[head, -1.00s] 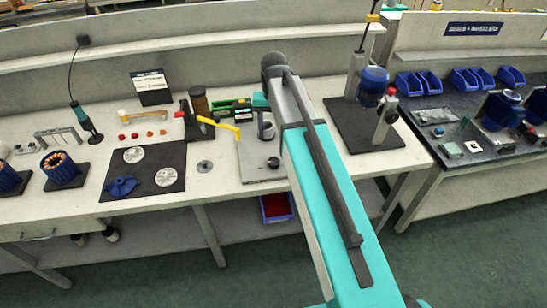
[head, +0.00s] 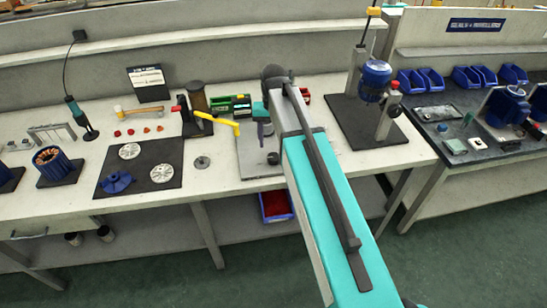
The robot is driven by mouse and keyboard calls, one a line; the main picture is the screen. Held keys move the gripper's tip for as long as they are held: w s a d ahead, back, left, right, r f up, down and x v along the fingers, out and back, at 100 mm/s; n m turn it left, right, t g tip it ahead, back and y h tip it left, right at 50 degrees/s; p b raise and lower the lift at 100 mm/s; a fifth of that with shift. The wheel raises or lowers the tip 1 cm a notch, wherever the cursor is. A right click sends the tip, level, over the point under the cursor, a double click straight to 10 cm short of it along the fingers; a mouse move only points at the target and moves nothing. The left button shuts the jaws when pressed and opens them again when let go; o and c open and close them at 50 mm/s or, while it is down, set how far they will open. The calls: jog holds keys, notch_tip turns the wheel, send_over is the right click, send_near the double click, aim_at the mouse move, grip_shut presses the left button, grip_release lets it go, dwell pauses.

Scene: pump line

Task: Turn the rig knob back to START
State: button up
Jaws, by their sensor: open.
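A pale grey rig plate (head: 250,163) lies on the bench in the middle of the head view. A small dark round part (head: 273,158), which may be the rig knob, sits near its front right. Its marks and setting are too small to read. My arm comes in from the lower right and covers the plate's right side. My gripper (head: 265,134) hangs at the arm's end over the plate, mostly hidden by the wrist; the fingertips are not clear. It appears empty and a little behind the small dark part. I cannot tell whether it touches anything.
A yellow lever (head: 218,122) on a red and black stand reaches toward the plate from the left. Green boxes (head: 232,105) stand behind it. A black mat (head: 140,182) with discs lies left. A blue-headed drill stand (head: 374,80) stands right.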

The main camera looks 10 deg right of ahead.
aim_at(274, 157)
jog(key=shift+f+b, duration=2.15)
jog(key=shift+f, duration=1.3)
jog(key=c, duration=1)
jog(key=shift+c, duration=0.2)
